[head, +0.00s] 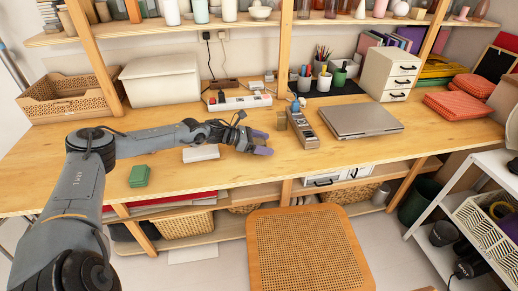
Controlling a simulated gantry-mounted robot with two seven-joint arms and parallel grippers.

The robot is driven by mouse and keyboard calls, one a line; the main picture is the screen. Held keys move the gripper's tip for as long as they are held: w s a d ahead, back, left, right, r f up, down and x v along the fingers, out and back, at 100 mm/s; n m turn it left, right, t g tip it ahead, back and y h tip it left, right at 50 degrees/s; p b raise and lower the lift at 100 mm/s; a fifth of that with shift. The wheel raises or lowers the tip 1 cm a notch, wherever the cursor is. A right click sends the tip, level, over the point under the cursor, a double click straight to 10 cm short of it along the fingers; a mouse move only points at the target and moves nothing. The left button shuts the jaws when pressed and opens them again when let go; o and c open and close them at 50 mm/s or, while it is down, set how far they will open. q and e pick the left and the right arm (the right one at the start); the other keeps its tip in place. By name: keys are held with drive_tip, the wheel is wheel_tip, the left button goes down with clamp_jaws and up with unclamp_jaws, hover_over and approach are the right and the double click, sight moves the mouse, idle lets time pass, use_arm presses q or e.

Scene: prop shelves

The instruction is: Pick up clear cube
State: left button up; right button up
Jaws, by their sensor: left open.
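A small see-through block with a brownish tint (282,121), which looks like the clear cube, stands on the wooden desk just left of a grey power strip. My left gripper (262,142) reaches in low over the desk from the left. Its purple-grey fingertips are apart with nothing seen between them, and they point right. The block is a little beyond the fingertips, up and to the right, and looks apart from them. My right gripper is not in view.
The grey strip (304,129) and a closed laptop (361,119) lie right of the block. A white block (201,153) lies below my left forearm, with a green box (139,176) farther left. Pen cups (322,82) stand behind. A woven chair (306,247) is in front.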

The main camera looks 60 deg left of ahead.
use_arm(q)
drive_tip(key=shift+w, duration=0.1)
drive_tip(key=shift+c, duration=0.5)
drive_tip(key=c, duration=1.2)
drive_tip(key=shift+r, duration=0.15)
